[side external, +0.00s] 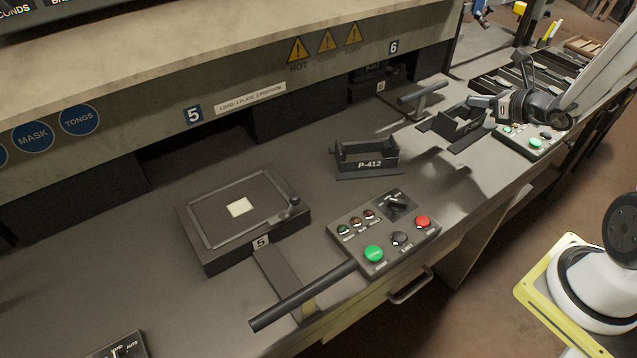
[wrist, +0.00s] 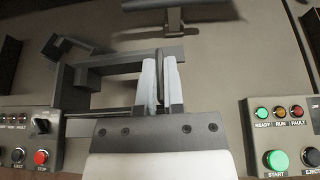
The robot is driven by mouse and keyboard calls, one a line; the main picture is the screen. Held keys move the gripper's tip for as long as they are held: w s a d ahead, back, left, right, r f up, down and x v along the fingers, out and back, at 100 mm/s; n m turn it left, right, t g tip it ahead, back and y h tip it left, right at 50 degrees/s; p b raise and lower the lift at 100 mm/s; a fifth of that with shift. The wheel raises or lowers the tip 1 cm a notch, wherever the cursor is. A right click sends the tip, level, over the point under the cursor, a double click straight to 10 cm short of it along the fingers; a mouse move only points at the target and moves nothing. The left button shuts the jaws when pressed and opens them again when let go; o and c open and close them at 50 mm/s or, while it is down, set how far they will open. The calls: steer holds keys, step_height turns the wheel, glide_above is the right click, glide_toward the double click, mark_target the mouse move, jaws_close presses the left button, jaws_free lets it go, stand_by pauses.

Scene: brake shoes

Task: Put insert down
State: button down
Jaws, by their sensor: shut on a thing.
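A dark, open-framed insert (side external: 460,128) is in my gripper (side external: 482,108), to the right of the P-412 bracket in the side view. It appears to be above the bench, with shadow below it. In the wrist view, the pale fingers of my gripper (wrist: 160,85) are closed on a thin upright wall of the insert (wrist: 125,66), whose frame extends left. The fingers partly hide that wall. A similar dark bracket marked P-412 (side external: 367,160) stands on the bench, apart from the held insert. Its exact clearance from the bench cannot be told.
Control box 5 (side external: 385,230) and a black handle bar (side external: 303,296) lie toward the front edge. Plate station 5 (side external: 243,216) is at left. Another handle (side external: 422,93) and another control box (side external: 530,137) are near my gripper. Bare bench surrounds the P-412 bracket.

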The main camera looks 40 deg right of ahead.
steer(key=shift+n+y, duration=0.8)
steer(key=shift+n, duration=0.1)
steer(key=w+a+r, duration=0.1)
steer(key=w+a, duration=0.1)
steer(key=a, duration=0.1)
steer(key=w+a+r, duration=0.1)
steer(key=w+a, duration=0.1)
steer(key=a, duration=0.1)
steer(key=w+a+r, duration=0.1)
steer(key=a+r, duration=0.1)
steer(key=a, duration=0.1)
steer(key=shift+w+a, duration=0.25)
steer(key=shift+w, duration=0.15)
steer(key=w+a+r+n+y, duration=0.1)
steer(key=a+r, duration=0.3)
steer(key=a, duration=0.7)
steer(key=shift+w+y, duration=0.5)
steer(key=shift+w, duration=0.2)
steer(key=shift+a, duration=0.15)
